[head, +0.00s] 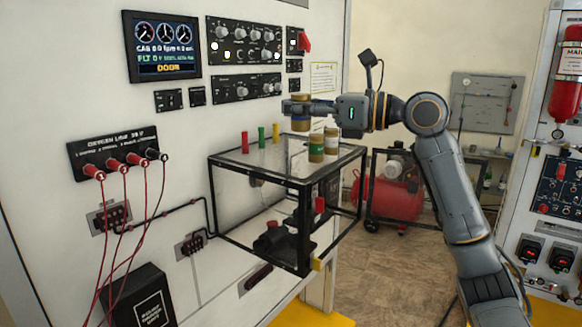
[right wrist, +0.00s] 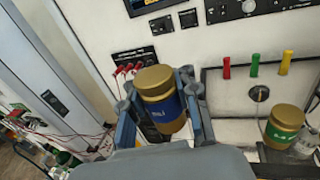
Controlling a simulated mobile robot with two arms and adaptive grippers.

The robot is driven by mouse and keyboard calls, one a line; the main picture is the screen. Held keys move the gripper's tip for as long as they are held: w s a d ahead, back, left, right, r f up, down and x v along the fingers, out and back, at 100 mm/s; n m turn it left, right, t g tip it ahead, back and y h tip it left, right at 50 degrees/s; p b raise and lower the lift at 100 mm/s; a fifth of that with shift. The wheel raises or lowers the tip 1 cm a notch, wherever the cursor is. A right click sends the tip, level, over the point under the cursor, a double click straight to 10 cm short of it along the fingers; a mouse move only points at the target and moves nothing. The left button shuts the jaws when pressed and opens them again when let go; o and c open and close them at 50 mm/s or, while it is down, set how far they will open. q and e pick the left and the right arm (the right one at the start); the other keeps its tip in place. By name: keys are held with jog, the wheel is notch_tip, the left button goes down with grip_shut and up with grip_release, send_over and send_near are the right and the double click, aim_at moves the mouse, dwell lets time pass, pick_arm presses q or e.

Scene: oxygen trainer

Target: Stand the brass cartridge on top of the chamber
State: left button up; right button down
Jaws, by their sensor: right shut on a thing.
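My right gripper (head: 299,108) is shut on a brass cartridge with a blue label (head: 300,124), held roughly upright. In the head view it appears over the top of the chamber (head: 245,172), a clear box with a black frame. The held cartridge also shows between the fingers in the right wrist view (right wrist: 158,98). A second brass cartridge, with a green label (head: 316,147), stands on the chamber top, next to a paler cartridge (head: 331,141). Whether the held cartridge touches the top is hard to tell; it seems raised. My left gripper is not in view.
Red (head: 245,142), green (head: 261,138) and yellow (head: 276,132) pegs stand along the chamber's wall side. A red compressor (head: 378,200) stands behind on the floor. The chamber top's front left part is clear.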

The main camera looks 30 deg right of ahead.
jog(key=w+d+f, duration=0.1)
jog(key=w+f, duration=0.1)
jog(key=w+d+f+p, duration=0.1)
jog(key=w+f, duration=0.1)
jog(key=w+d+f+p, duration=0.1)
jog(key=w+f, duration=0.1)
jog(key=shift+w+d+f, duration=0.1)
jog(key=shift+d, duration=0.15)
jog(key=f, duration=0.1)
jog(key=f+p, duration=0.1)
jog(key=f, duration=0.1)
jog(key=shift+w+d, duration=0.15)
jog(key=shift+w, duration=0.15)
jog(key=shift+f, duration=0.45)
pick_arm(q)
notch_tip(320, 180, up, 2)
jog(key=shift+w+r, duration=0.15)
pick_arm(e)
jog(key=shift+f, duration=0.2)
jog(key=c, duration=1)
grip_release()
